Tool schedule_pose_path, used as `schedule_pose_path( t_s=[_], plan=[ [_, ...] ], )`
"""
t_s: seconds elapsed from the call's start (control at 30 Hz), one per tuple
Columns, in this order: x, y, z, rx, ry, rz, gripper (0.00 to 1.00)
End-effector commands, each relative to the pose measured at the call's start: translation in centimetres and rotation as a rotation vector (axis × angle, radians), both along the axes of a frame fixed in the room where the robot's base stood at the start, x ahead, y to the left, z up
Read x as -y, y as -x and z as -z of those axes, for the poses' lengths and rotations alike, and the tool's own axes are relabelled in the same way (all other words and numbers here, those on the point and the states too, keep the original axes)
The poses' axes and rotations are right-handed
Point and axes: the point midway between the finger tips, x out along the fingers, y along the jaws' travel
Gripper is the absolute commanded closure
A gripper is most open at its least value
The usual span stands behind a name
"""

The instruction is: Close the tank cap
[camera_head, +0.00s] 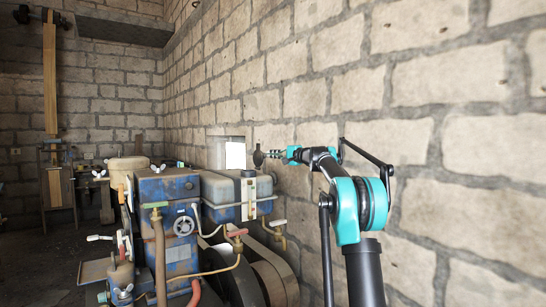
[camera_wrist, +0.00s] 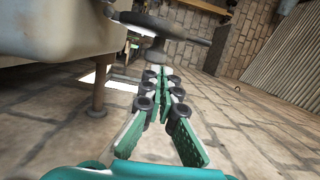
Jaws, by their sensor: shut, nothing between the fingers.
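The tank (camera_head: 222,195) is a blue and pale metal box on the engine, beside the brick wall. The tank cap (camera_head: 258,156) shows as a dark round disc standing raised above the tank's right end, so it looks open. In the wrist view the cap (camera_wrist: 170,27) is a dark disc seen nearly edge-on, beside the pale tank body (camera_wrist: 50,35). My gripper (camera_head: 268,154) is shut and empty, just right of the cap in the head view. In the wrist view its fingertips (camera_wrist: 158,74) point at the cap; whether they touch it I cannot tell.
The brick wall (camera_head: 430,80) runs close along the right side of the engine and my arm. A valve wheel (camera_head: 184,225) and pipes stick out at the engine's front. A bright wall opening (camera_head: 235,155) lies behind the tank.

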Motion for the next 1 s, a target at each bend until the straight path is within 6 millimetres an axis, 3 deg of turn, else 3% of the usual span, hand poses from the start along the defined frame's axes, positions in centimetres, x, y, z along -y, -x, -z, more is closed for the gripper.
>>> schedule_pose_path(
  t_s=[0.53, 1.0],
  plan=[
    [-3.1, 1.8, -2.0, 0.219, 0.374, -0.002, 1.0],
    [-6.5, 3.8, -2.2, 0.445, 0.759, -0.002, 1.0]
  ],
)
